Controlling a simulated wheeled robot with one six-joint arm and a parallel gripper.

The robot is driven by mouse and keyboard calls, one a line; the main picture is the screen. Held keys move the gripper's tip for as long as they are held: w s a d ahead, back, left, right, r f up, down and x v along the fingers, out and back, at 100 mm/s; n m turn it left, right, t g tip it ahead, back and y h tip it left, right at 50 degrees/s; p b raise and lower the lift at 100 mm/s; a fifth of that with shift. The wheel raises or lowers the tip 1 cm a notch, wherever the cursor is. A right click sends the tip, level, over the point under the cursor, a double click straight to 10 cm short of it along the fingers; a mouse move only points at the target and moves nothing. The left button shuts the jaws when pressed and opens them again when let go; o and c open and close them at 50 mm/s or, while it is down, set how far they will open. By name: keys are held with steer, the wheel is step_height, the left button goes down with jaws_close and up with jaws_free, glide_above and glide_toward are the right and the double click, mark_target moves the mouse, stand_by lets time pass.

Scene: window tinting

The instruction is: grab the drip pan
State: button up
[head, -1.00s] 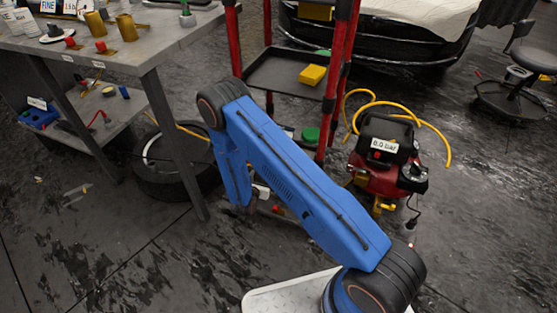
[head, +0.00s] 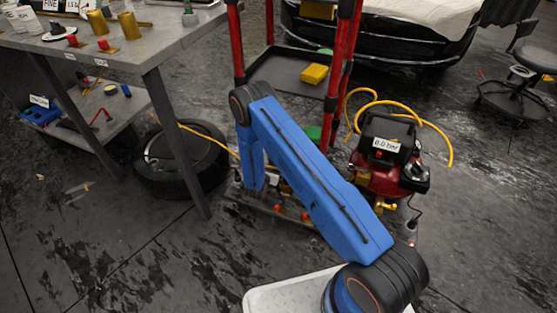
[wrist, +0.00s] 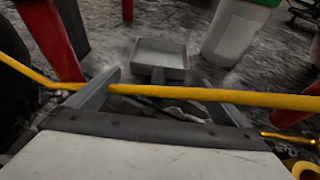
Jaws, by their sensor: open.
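The drip pan, a shallow grey square pan (wrist: 160,58) with a short handle towards me, lies on the dark floor ahead in the wrist view. My gripper (wrist: 163,103) is open, with its two grey fingers spread left and right. The pan is beyond the fingertips, between their lines, and nothing is seen held. A yellow hose (wrist: 215,96) crosses the wrist view in front of the fingers and hides part of the handle area. In the head view my arm covers that region, and I cannot make out the pan or the gripper there.
A white bin with a green lid (wrist: 233,32) stands right of the pan. Red posts (head: 338,70) of a cart with a dark shelf (head: 275,82) rise nearby. A red compressor (head: 385,160) is to the right, a tyre (head: 180,165) and grey workbench (head: 130,50) to the left.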

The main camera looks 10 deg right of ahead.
steer(key=shift+x, duration=2.6)
steer(key=c, duration=1)
